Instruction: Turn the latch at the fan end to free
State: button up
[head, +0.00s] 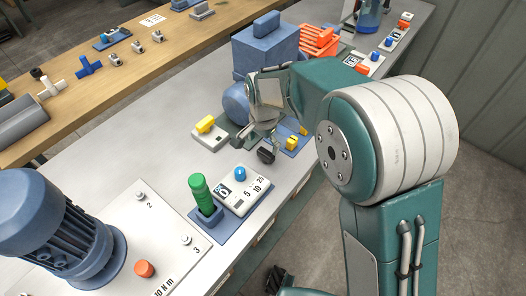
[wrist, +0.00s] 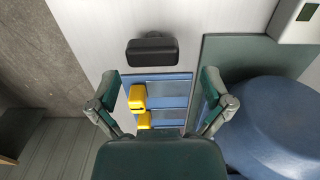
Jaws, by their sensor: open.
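A blue motor (head: 236,103) lies on a dark green plate on the grey bench; its rounded side also shows in the wrist view (wrist: 275,120). A black bar-shaped handle (wrist: 152,50) stands beside that plate, and shows in the head view (head: 266,155). A blue base (wrist: 178,88) carries two yellow blocks, one upper (wrist: 137,97) and one lower (wrist: 145,120). I cannot tell which part is the fan-end latch. My gripper (wrist: 160,84) is open and empty, its fingers spread above the blue base, short of the black handle. In the head view my gripper (head: 262,132) partly hides the motor.
A white box with a yellow handle (head: 205,125) stands left of the motor. A large blue motor (head: 50,225) stands at front left. Bare bench lies left of the white box.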

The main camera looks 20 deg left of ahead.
aim_at(266, 152)
jog(key=f, duration=0.1)
jog(key=d+f, duration=0.1)
jog(key=f, duration=0.1)
jog(key=shift+f, duration=0.35)
jog(key=shift+a, duration=0.25)
jog(key=c, duration=0.9)
jog(key=shift+d, duration=0.15)
jog(key=shift+c, duration=0.3)
